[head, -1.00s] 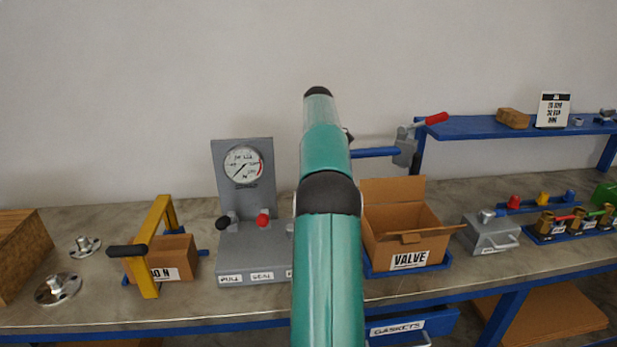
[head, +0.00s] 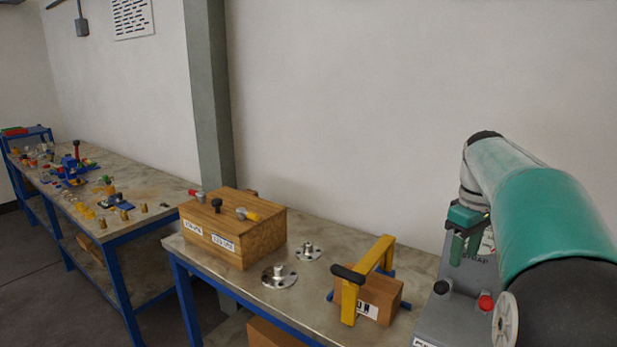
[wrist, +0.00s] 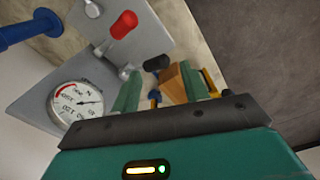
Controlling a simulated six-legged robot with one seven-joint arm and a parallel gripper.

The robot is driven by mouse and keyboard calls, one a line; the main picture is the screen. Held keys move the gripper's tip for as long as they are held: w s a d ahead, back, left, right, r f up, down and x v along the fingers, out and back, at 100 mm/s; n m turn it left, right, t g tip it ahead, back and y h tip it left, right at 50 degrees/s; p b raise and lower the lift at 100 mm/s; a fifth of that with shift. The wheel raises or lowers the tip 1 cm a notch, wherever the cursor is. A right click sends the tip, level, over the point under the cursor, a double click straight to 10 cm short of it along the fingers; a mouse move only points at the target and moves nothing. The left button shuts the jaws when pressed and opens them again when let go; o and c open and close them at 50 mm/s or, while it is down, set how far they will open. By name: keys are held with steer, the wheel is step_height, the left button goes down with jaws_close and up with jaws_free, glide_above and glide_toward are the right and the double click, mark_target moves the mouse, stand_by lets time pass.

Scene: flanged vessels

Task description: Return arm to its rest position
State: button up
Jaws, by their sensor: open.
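My teal arm (head: 550,210) fills the right of the head view and bends down at its far end. My gripper (head: 465,245) hangs there with green fingers pointing down, in front of the grey gauge stand (head: 457,315). In the wrist view my gripper (wrist: 163,88) is open, with nothing held between the fingers. The pressure gauge (wrist: 78,105) and a red knob (wrist: 124,24) show beyond and to the left of the fingers. Most of the gauge is hidden in the head view.
A yellow clamp frame (head: 368,270) stands over a brown box (head: 382,297) left of the gauge stand. Two metal flanges (head: 279,275) lie further left, beside a wooden box (head: 236,232) with coloured valves. A second cluttered bench (head: 125,190) stands at far left, past a pillar (head: 208,90).

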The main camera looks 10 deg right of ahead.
steer(key=s+a+m+t, duration=0.1)
steer(key=s+a, duration=0.2)
steer(key=a, duration=0.6)
steer(key=s+a+m+t, duration=0.1)
steer(key=s+a, duration=0.2)
steer(key=a, duration=0.6)
steer(key=s+a+f+m+t, duration=0.1)
steer(key=s+a+f+t, duration=0.2)
steer(key=s+a+f, duration=0.5)
steer(key=s+a, duration=0.2)
steer(key=a, duration=0.1)
steer(key=shift+f, duration=0.3)
steer(key=shift+s, duration=0.1)
steer(key=shift+c, duration=1)
steer(key=shift+d+m, duration=0.15)
steer(key=shift+m, duration=0.15)
